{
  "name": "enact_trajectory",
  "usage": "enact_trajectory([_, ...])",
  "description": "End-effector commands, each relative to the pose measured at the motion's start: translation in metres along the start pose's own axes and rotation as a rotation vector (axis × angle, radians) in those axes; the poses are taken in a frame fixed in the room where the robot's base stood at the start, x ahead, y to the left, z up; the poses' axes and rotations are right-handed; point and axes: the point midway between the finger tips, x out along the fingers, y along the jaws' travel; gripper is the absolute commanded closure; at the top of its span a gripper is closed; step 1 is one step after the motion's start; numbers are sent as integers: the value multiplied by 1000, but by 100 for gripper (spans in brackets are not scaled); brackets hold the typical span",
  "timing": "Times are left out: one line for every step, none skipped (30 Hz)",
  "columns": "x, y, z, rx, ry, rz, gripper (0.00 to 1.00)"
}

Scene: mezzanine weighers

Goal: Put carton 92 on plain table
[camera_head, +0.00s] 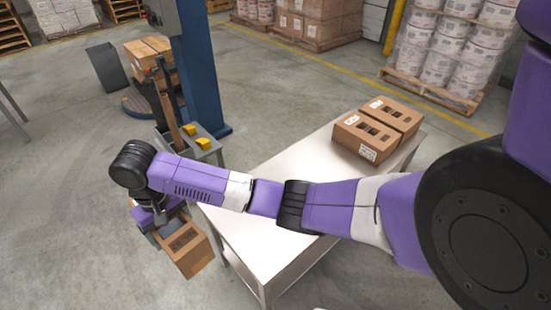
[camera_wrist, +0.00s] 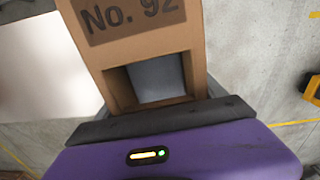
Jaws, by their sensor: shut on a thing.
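Carton 92 (camera_head: 187,252) is a brown cardboard box with dark openings in its top. In the wrist view the carton (camera_wrist: 194,45) shows the print "No. 92" and a cut-out hole with a grey finger inside. My gripper (camera_head: 160,222) is shut on the carton and holds it off the left edge of the plain table, over the floor. The fingertips are mostly hidden by the carton. The plain table (camera_head: 262,222) has a pale, smooth top and lies right of the carton. In the wrist view the table top (camera_wrist: 40,65) shows at the left.
Two brown cartons (camera_head: 367,137) (camera_head: 391,114) stand at the table's far right end. The near and middle table top is bare under my arm. A blue column (camera_head: 199,65), a small stand with yellow blocks (camera_head: 203,143) and a strapped carton stack (camera_head: 150,60) stand behind.

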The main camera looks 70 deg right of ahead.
Motion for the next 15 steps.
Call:
enact_trajectory([-1, 18, -2, 34, -3, -5, 93])
enact_trajectory([-2, 28, -3, 49, -3, -5, 93])
enact_trajectory([-2, 41, -4, 66, -3, -5, 93])
enact_trajectory([-2, 51, -4, 78, -2, -5, 93])
enact_trajectory([-2, 60, -4, 90, -1, -5, 93])
enact_trajectory([-1, 72, -3, 103, -2, -5, 93])
enact_trajectory([-1, 81, -2, 113, -1, -4, 93])
enact_trajectory([0, 89, -1, 122, -2, -5, 93])
enact_trajectory([1, 100, 1, 133, -1, -5, 93])
enact_trajectory([2, 108, 3, 142, -1, -5, 93])
enact_trajectory([3, 116, 4, 148, 0, -5, 93])
enact_trajectory([4, 126, 7, 157, 0, -3, 93])
enact_trajectory([4, 133, 9, 162, 0, -2, 93])
enact_trajectory([5, 139, 10, 168, 1, -2, 93])
enact_trajectory([6, 146, 13, 173, 1, -1, 93])
